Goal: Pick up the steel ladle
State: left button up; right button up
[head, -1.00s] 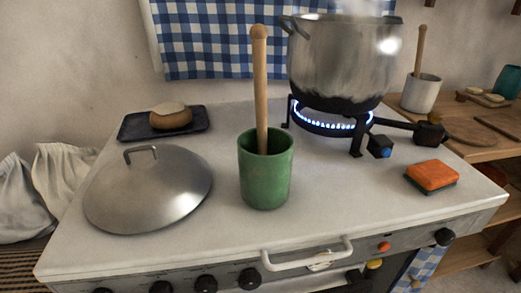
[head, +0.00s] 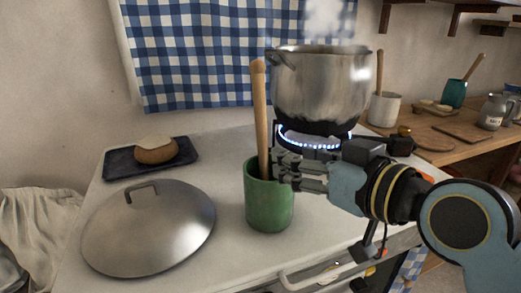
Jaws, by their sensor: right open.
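I see no steel ladle plainly in the head view. A wooden handle (head: 260,105) stands nearly upright in a green crock (head: 268,205) on the stove top; its lower end is hidden inside. My right gripper (head: 281,168) is open, with its fingers pointing left at the crock's right rim, close beside the handle. I cannot tell whether it touches either. My left gripper is not in view.
A steaming steel pot (head: 320,85) stands over a lit burner (head: 312,140) behind my right gripper. A domed steel lid (head: 148,228) lies left of the crock. A dark tray (head: 118,164) holds a bread-like round thing (head: 157,151) at the back left.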

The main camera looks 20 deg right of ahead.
aim_at(262, 102)
jog(key=w+r+t, duration=0.1)
jog(key=w, duration=0.1)
jog(key=w+r, duration=0.2)
jog(key=w+r+t, duration=0.1)
jog(key=w+r, duration=0.1)
jog(key=shift+w+a+m+t+p, duration=0.3)
jog(key=shift+w+a, duration=0.1)
jog(key=x, duration=0.3)
jog(key=p+x, duration=0.1)
jog(key=x, duration=0.1)
jog(key=shift+a+r, duration=0.2)
jog(key=shift+r, duration=0.2)
jog(key=shift+w+f, duration=0.1)
jog(key=shift+w, duration=0.2)
jog(key=shift+c, duration=0.3)
grip_shut()
